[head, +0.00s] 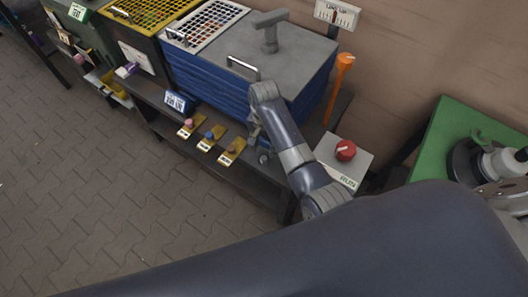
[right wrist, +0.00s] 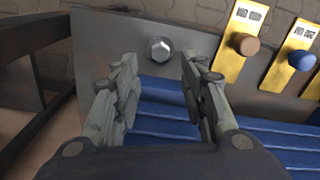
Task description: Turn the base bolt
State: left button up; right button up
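The base bolt (right wrist: 158,49) shows in the right wrist view as a silver hex head on a flat grey face, beside the ribbed blue block (right wrist: 165,110). My right gripper (right wrist: 160,68) is open and empty. Its two fingers stand apart, one on each side of the bolt's line, with the bolt head just beyond the tips; I see no contact. In the head view the right gripper (head: 257,138) points down at the front right corner of the blue stack (head: 215,92), where my wrist partly hides it. My left gripper is not in view.
Yellow plates with pink, blue and brown knobs (head: 232,149) sit along the bench front, left of my gripper. An orange upright tool (head: 339,82) and a grey box with a red knob (head: 346,150) stand to the right. The paved floor (head: 95,185) is clear.

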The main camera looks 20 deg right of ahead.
aim_at(264, 157)
notch_tip(264, 157, down, 7)
jog(key=shift+r+b, duration=0.1)
jog(key=shift+b, duration=0.25)
